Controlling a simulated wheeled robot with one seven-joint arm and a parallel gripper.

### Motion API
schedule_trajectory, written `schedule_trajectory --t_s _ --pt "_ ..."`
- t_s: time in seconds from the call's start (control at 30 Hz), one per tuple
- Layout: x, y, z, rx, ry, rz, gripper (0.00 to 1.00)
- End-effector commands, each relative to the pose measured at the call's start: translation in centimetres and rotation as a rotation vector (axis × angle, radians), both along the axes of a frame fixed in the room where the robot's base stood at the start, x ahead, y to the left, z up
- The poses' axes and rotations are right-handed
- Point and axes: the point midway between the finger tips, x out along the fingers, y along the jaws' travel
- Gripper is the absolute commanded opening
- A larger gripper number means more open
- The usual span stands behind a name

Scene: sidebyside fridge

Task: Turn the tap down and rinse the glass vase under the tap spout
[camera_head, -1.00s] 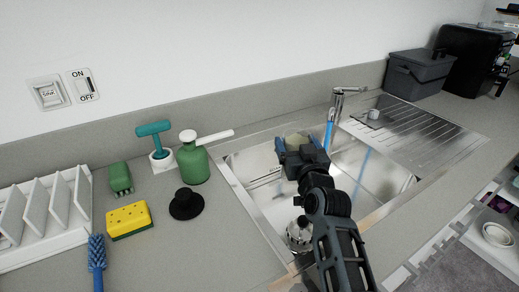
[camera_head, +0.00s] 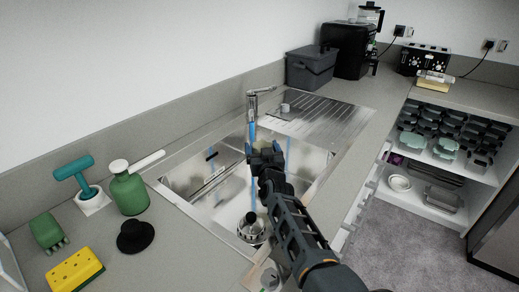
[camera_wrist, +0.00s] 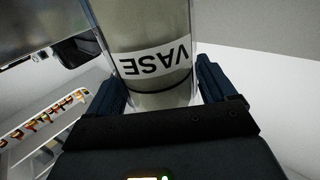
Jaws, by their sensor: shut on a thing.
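My gripper (camera_head: 266,155) is shut on the glass vase (camera_wrist: 155,30), which carries a white band reading VASE, upside down in the wrist view. In the head view my gripper is over the sink (camera_head: 232,197), just in front of the tap (camera_head: 262,92), and hides the vase. A blue water stream (camera_head: 252,133) comes down from the tap's spout and passes behind my gripper. I cannot tell whether the water touches the vase.
A silver drain strainer (camera_head: 251,230) with a black knob is in the sink's near part.

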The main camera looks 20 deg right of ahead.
Motion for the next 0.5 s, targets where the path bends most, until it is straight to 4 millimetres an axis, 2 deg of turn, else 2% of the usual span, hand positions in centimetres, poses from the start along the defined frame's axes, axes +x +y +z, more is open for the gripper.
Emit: schedule_trajectory --t_s 0.17,0.5 --pt "0.1 0.0 0.0 -0.001 -0.002 0.000 0.48" --pt "2.1 0.2 -0.2 -0.001 -0.003 0.000 0.48"
